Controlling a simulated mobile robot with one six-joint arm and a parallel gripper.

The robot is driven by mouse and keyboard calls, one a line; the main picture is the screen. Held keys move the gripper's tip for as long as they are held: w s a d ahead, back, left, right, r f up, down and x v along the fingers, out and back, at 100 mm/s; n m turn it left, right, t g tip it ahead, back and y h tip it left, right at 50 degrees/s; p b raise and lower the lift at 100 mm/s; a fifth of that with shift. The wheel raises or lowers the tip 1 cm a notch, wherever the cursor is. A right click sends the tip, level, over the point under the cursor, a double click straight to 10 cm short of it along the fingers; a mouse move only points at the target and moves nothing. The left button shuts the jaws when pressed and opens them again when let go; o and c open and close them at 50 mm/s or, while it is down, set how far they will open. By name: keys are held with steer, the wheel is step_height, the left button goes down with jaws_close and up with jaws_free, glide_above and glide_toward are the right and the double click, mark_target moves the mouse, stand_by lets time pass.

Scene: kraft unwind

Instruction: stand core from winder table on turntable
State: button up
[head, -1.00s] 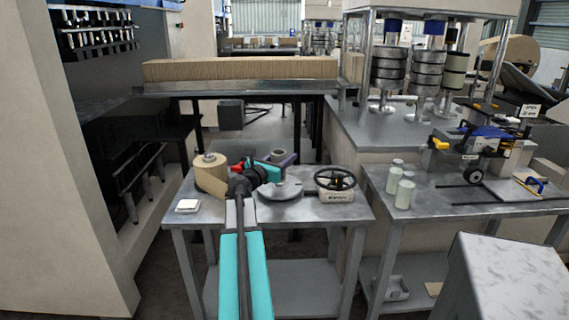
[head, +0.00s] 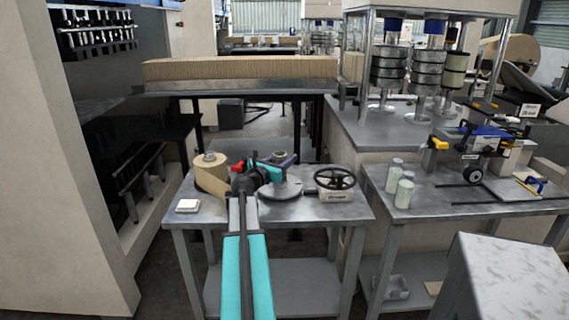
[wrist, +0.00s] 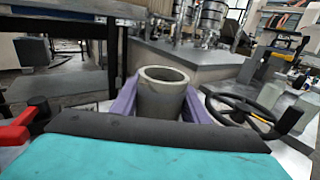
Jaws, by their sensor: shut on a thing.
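The core (head: 279,156) is a short grey-beige tube, upright, with its open top showing in the wrist view (wrist: 163,95). My gripper (head: 284,162) has purple fingers, one on each side of the core, and is shut on it; the fingers also show in the wrist view (wrist: 160,104). The turntable (head: 287,190) is a round grey disc on the winder table (head: 335,212). In the head view the core appears at the back of the disc. My arm hides part of the disc, and I cannot tell whether the core's bottom touches it.
A brown paper roll (head: 210,176) stands left of my arm, with a white pad (head: 187,205) in front. A black handwheel (head: 336,179) on a pale box sits right of the turntable. Pale cylinders (head: 404,190) stand on the right-hand bench. The table's front right is clear.

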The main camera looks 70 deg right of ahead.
steer(key=shift+f, duration=0.85)
steer(key=shift+f, duration=0.2)
steer(key=o, duration=1.1)
steer(key=shift+c, duration=0.2)
steer(key=shift+r, duration=0.2)
steer(key=shift+b+v, duration=0.75)
steer(key=shift+v, duration=5.25)
